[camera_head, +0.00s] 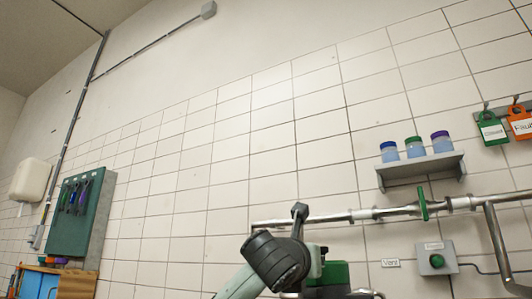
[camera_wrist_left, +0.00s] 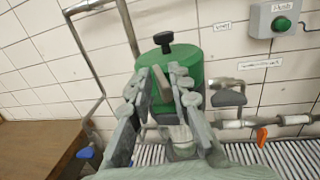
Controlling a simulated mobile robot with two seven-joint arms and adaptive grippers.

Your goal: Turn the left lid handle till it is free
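A green round vessel (camera_wrist_left: 205,50) stands upright in the left wrist view, with a black T-shaped handle (camera_wrist_left: 163,40) on its top. My left gripper (camera_wrist_left: 161,76) is in front of the vessel. Its two grey fingers are apart, below the T-shaped handle. A second dark handle (camera_wrist_left: 228,98) sits at the vessel's right. In the head view my left arm hides much of the green vessel (camera_head: 332,273). My right gripper is not in view.
Metal pipes (camera_head: 350,215) run along the tiled wall, with a shelf (camera_head: 425,167) of bottles above. A switch box (camera_head: 437,258) is at right. A blue valve handle (camera_wrist_left: 85,153), an orange one (camera_wrist_left: 262,137), a roller surface (camera_wrist_left: 285,155) and a brown surface (camera_wrist_left: 35,145) lie low.

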